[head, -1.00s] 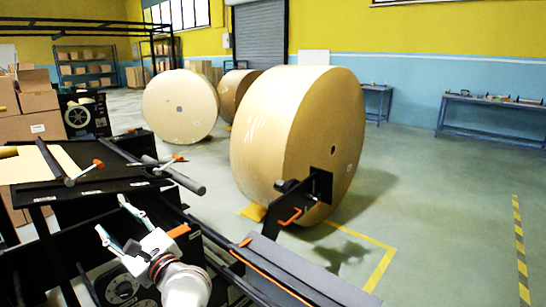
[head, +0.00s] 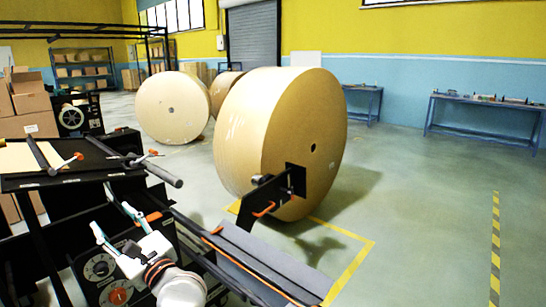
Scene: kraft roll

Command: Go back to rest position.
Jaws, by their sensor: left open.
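My left gripper (head: 118,226) shows at the lower left of the head view. Its two pale fingers are spread apart with nothing between them. It is in front of a black machine with dials (head: 98,268). The large kraft roll (head: 245,140) stands on its edge right of centre, with a black bracket with an orange handle (head: 272,192) at its lower face. The gripper is well apart from the roll. My right gripper does not show.
A black worktop (head: 90,165) with a dark bar and orange handles is beyond the gripper. A second roll (head: 172,108) stands behind. Cardboard boxes (head: 25,105) are stacked at left. A blue bench (head: 480,115) stands at the far right. Floor at right is open.

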